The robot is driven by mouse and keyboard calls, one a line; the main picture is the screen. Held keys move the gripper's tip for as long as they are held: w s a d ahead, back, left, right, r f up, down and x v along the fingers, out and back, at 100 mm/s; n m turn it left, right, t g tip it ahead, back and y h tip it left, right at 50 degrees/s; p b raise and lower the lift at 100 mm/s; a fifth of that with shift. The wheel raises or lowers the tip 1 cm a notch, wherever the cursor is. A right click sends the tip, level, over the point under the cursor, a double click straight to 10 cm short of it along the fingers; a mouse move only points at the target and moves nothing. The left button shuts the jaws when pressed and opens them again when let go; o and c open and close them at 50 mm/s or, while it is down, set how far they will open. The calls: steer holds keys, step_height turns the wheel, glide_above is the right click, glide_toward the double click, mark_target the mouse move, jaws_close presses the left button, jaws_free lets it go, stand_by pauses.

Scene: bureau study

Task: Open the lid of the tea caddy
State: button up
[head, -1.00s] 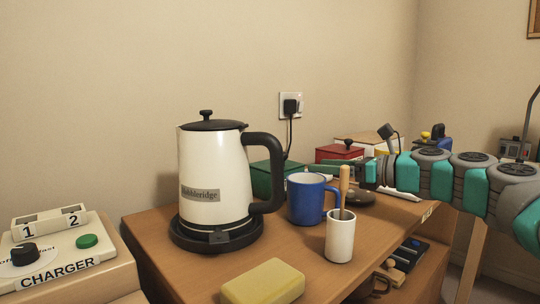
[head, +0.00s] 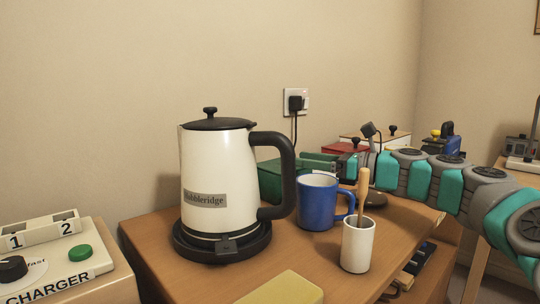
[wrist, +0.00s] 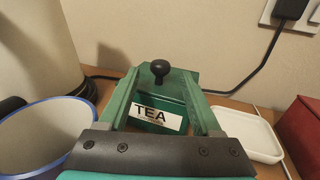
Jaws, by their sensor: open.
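The tea caddy is a green box with a white TEA label (wrist: 158,117) and a black round knob (wrist: 160,69) on its lid. The lid looks shut. In the head view the green caddy (head: 269,184) stands behind the kettle, partly hidden by the kettle's handle. My gripper (wrist: 159,75) is open and empty. In the wrist view its two green fingers reach towards the caddy, one on each side of the knob, which shows between their tips. I cannot tell whether they touch the caddy. In the head view my gripper (head: 320,161) is right of the caddy.
A white kettle (head: 214,165) stands on its base at the left. A blue mug (head: 317,208) and a white cup (head: 357,248) with a wooden-handled tool stand in front. A white dish (wrist: 247,134) and red box (wrist: 302,128) lie right of the caddy. A cable runs behind.

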mark_target(277, 164)
steer(key=x, duration=0.7)
steer(key=shift+w+a, duration=0.15)
steer(key=shift+a, duration=0.15)
jaws_close()
stand_by(1.2)
